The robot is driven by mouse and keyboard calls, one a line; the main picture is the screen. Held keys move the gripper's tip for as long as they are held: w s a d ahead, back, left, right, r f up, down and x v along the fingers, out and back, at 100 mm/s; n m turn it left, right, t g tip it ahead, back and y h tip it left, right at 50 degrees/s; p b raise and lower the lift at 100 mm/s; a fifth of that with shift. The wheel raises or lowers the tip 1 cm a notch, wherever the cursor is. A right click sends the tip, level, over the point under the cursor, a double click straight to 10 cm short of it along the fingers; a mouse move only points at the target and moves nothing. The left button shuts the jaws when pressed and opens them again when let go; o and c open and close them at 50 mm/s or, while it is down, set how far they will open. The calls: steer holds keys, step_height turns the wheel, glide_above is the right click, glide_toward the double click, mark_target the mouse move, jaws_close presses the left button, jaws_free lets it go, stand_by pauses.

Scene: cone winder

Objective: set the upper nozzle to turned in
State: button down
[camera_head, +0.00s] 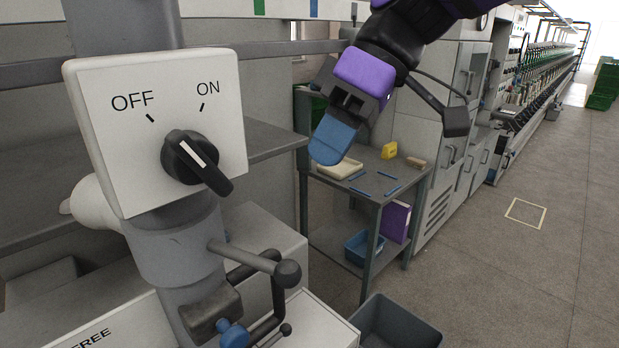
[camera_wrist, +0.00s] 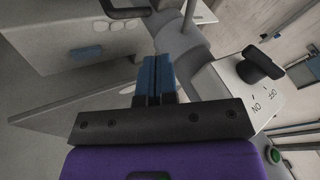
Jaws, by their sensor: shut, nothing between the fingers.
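No part is clearly recognisable as the upper nozzle. A grey collar (camera_head: 178,246) on the post carries a rod with a dark ball end (camera_head: 288,273), pointing right. Below it are a bent black pipe (camera_head: 277,305) and a blue part (camera_head: 232,335), partly cut off by the frame. Above is a white switch box (camera_head: 100,95) marked OFF and ON, with a black knob (camera_head: 195,160). My gripper (camera_head: 328,150) hangs right of the box, blue fingers together, apart from everything. In the wrist view its fingers (camera_wrist: 155,62) are closed and empty, with the box (camera_wrist: 225,82) at right.
A grey side table (camera_head: 345,200) with blue sticks, a tray and a yellow item stands behind my gripper. A dark grey bin (camera_head: 398,325) is at the lower middle. A long machine row (camera_head: 540,95) runs back at right. The floor at right is open.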

steer(key=w+a+f+m+g+h, duration=0.1)
steer(key=w+a+f+g+h, duration=0.1)
steer(key=w+f+g, duration=0.35)
steer(key=s+a+f, duration=0.1)
steer(key=s+a, duration=0.1)
steer(key=s, duration=0.3)
steer(key=s+a+f+g, duration=0.1)
steer(key=s+a+f, duration=0.1)
steer(key=s, duration=0.3)
steer(key=shift+a+f, duration=0.3)
stand_by(0.3)
steer(key=shift+s, duration=0.15)
